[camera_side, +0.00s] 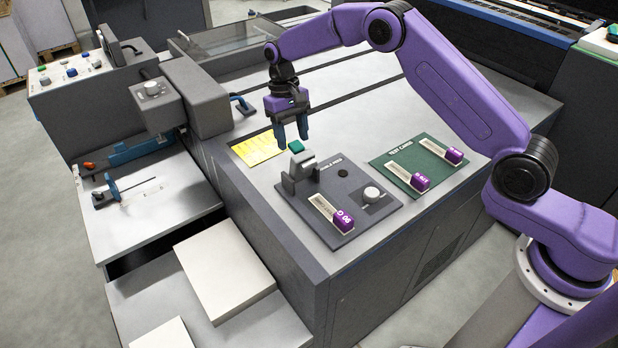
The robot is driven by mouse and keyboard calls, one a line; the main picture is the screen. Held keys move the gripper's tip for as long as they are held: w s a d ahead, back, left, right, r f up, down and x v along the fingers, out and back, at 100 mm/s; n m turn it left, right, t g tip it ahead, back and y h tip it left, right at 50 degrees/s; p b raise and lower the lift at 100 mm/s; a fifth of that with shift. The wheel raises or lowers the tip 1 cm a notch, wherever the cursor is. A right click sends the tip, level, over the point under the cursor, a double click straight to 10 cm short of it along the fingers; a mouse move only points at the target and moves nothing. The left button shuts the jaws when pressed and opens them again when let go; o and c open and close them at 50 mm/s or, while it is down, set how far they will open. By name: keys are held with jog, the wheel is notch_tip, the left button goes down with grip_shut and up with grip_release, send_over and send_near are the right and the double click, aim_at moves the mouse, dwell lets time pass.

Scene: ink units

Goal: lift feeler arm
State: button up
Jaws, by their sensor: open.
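My gripper (291,137), with blue fingers, points down over the machine's top. Just below and beside the fingertips is a small grey device (301,172) with a green tab (296,146) on top. It stands on a dark grey panel (350,207) whose lettering is hard to read. This device may hold the feeler arm; I cannot tell its exact shape. Whether the fingers touch the tab cannot be told from this view.
The panel also carries a round knob (372,194) and a purple-ended card (331,213). A green mat (406,175) holds two more such cards. A yellow label (257,149) lies left of the gripper. A grey machine head (197,93) stands at the left edge.

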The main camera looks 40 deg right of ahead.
jog(key=shift+r, duration=3.6)
jog(key=shift+s+r, duration=0.1)
jog(key=s+a+r+n+t, duration=0.1)
jog(key=s+r+n, duration=0.2)
jog(key=s, duration=0.6)
jog(key=s+a+r+n, duration=0.1)
jog(key=s+r+n, duration=0.25)
jog(key=s, duration=0.65)
jog(key=s+d+n, duration=0.2)
jog(key=s+d, duration=0.2)
jog(key=s, duration=0.3)
jog(key=s+d+f+n+t, duration=0.1)
jog(key=s+d+n, duration=0.1)
jog(key=s, duration=0.6)
jog(key=s+d+f+n, duration=0.1)
jog(key=s+d+n, duration=0.1)
jog(key=s+d, duration=0.3)
jog(key=s, duration=0.2)
jog(key=shift+s+d+f, duration=0.2)
jog(key=shift+s+d, duration=0.15)
